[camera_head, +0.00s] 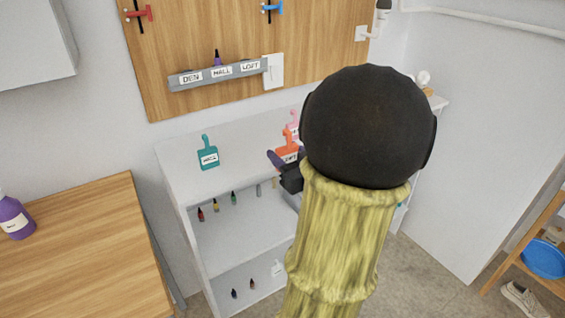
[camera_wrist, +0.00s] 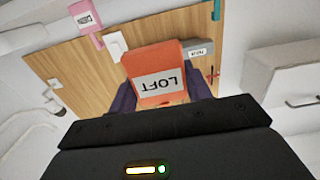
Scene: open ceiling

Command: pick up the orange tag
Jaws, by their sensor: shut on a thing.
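The orange tag (camera_head: 288,147) has a white label and is in front of the white cabinet top in the head view. In the wrist view the orange tag (camera_wrist: 155,62) fills the space between the fingers, and its label reads LOFT upside down. My gripper (camera_head: 283,162) is shut on it, with a dark finger at each side; the gripper (camera_wrist: 160,95) also shows in the wrist view. My arm hides part of the cabinet behind it. I cannot tell whether the tag touches the cabinet top.
A teal tag (camera_head: 208,157) lies left on the white cabinet (camera_head: 180,180). A pink tag (camera_head: 292,122) is just behind the orange one. A grey rail (camera_head: 205,76) labelled DEN, HALL and LOFT is on the wooden board (camera_head: 165,50). A wooden table (camera_head: 90,245) stands left.

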